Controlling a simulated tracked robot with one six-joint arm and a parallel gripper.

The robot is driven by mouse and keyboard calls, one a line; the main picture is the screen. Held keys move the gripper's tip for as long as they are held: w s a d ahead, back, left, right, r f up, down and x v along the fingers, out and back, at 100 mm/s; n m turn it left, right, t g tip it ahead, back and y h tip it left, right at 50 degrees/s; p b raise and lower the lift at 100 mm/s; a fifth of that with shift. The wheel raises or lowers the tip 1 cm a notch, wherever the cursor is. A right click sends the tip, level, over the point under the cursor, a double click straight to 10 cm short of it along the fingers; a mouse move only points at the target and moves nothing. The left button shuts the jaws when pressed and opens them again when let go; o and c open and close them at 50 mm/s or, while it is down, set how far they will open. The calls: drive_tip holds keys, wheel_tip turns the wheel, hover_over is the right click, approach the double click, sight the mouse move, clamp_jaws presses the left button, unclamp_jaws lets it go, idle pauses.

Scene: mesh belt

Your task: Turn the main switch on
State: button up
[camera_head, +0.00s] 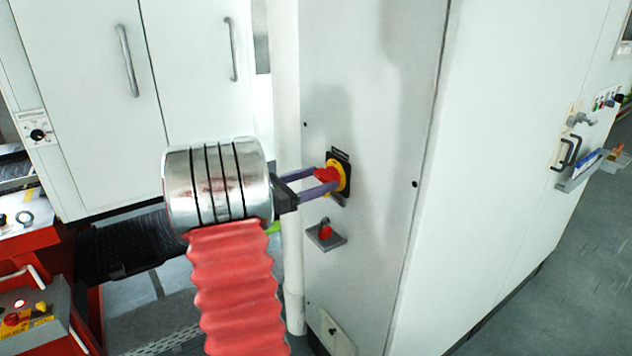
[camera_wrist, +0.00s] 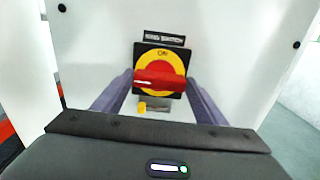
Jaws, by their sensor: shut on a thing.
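The main switch is a red handle (camera_wrist: 160,80) on a yellow disc (camera_wrist: 160,57) and a black square plate. The handle lies horizontal in the wrist view; small lettering above it on the disc is hard to read. In the head view the red handle (camera_head: 326,174) sits on the grey cabinet front. My gripper (camera_head: 322,180) reaches it from the left, its two purple fingers shut on the handle. In the wrist view the fingers of my gripper (camera_wrist: 160,88) flank the two ends of the handle.
A small shelf (camera_head: 333,241) with a red padlock (camera_head: 325,229) juts out below the switch. A white pipe (camera_head: 291,200) runs down the cabinet's left edge. Red machinery (camera_head: 30,250) stands at the left. Grey floor (camera_head: 540,290) is open at the right.

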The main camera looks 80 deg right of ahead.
drive_tip(key=shift+m, duration=0.4)
drive_tip(key=m, duration=0.8)
drive_tip(key=shift+s, duration=0.15)
drive_tip(key=m, duration=0.4)
drive_tip(key=shift+f, duration=0.1)
drive_tip(key=m, duration=0.5)
drive_tip(key=shift+s+a+f, duration=0.1)
drive_tip(key=shift+f, duration=0.05)
drive_tip(key=o, duration=1.1)
drive_tip(key=shift+c, duration=0.2)
